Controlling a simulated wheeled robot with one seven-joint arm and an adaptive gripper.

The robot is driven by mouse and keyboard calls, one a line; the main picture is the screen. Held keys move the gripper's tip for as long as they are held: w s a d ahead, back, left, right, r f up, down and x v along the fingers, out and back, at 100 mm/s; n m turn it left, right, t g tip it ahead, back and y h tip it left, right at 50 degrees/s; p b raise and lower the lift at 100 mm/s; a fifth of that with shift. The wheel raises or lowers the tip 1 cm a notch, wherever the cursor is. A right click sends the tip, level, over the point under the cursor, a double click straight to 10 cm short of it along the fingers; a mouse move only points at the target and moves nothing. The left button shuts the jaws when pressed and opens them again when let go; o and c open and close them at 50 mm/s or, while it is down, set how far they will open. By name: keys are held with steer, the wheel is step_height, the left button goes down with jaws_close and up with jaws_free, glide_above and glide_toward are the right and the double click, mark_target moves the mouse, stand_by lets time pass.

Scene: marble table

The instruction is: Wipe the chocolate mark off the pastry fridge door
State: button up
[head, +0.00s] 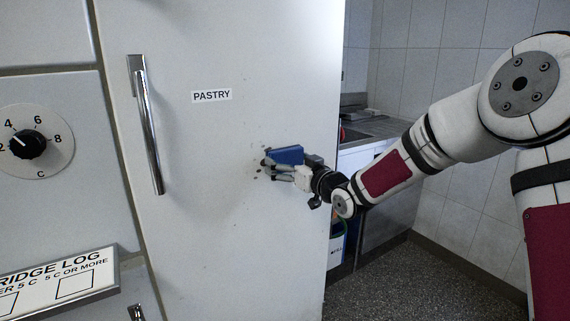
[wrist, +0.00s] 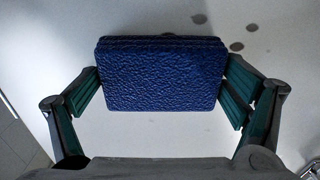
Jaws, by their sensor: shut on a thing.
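The pastry fridge door (head: 225,200) is pale and carries a "PASTRY" label (head: 211,96). My gripper (head: 280,168) is at the door's right part, shut on a blue sponge (head: 287,154). In the wrist view the textured sponge (wrist: 160,75) sits between both fingers, with the pale door behind it. The chocolate mark (head: 258,170) shows as small dark spots just left of the gripper. In the wrist view brown spots (wrist: 236,46) show above and right of the sponge. The sponge and fingers may hide more of it. I cannot tell whether the sponge touches the door.
A chrome door handle (head: 148,125) stands out at the door's left. A dial (head: 28,145) and a fridge log board (head: 60,285) are further left. A counter with a sink (head: 375,127) and a labelled bin (head: 337,245) stand right of the door. The dark floor there is clear.

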steer(key=shift+w+d, duration=0.85)
steer(key=shift+d, duration=0.3)
steer(key=shift+s+a, duration=0.1)
steer(key=shift+s, duration=0.05)
